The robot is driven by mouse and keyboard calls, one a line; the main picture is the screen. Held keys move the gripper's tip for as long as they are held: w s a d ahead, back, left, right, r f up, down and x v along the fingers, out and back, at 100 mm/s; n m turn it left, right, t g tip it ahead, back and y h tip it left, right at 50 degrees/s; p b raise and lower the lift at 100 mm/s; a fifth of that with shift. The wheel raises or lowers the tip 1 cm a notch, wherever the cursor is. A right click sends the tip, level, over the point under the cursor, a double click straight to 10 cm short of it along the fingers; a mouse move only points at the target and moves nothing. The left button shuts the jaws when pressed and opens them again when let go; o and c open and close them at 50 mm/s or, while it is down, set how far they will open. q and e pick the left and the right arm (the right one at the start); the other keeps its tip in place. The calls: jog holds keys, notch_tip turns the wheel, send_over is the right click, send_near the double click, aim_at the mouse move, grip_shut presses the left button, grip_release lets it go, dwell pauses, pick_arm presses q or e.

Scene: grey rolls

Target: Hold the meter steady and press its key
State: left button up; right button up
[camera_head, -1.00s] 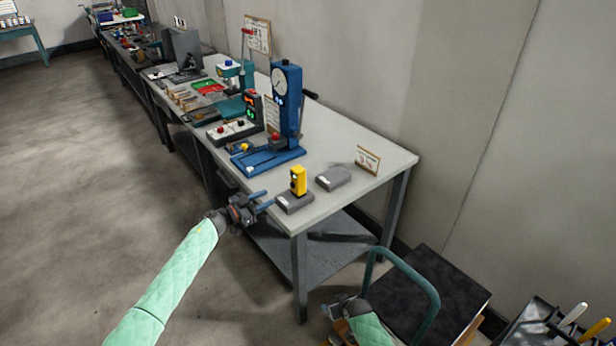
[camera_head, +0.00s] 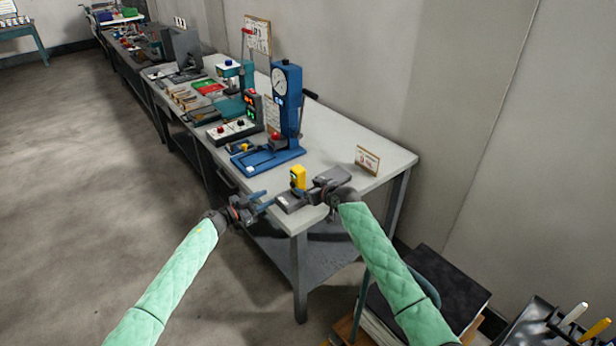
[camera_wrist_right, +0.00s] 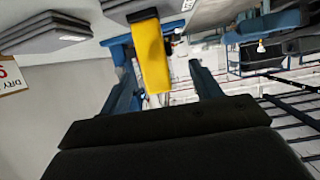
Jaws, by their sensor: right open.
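The yellow meter (camera_head: 297,178) stands upright on a flat grey block (camera_head: 289,203) near the front corner of the bench. Its key cannot be made out. My right gripper (camera_head: 312,190) is just right of the meter. In the right wrist view the meter (camera_wrist_right: 152,55) shows between the spread fingers of my right gripper (camera_wrist_right: 157,62), with gaps on both sides. My left gripper (camera_head: 269,199) is open and empty at the bench's front edge, left of the meter and apart from it.
A blue press with a dial (camera_head: 287,100) stands behind the meter on the bench (camera_head: 345,137). A small sign (camera_head: 367,160) stands at the right. A second grey block (camera_wrist_right: 60,32) shows in the right wrist view. A control box (camera_head: 232,130) is farther left.

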aim_at(302, 173)
jog(key=w+r, duration=0.2)
jog(key=shift+a+r, duration=0.1)
jog(key=shift+r, duration=0.2)
jog(key=shift+w+a+r+t, duration=0.2)
jog(key=shift+w+r+t, duration=0.1)
jog(key=shift+w, duration=0.1)
jog(key=shift+x, duration=3.65)
jog(key=c, duration=1.2)
pick_arm(q)
grip_shut()
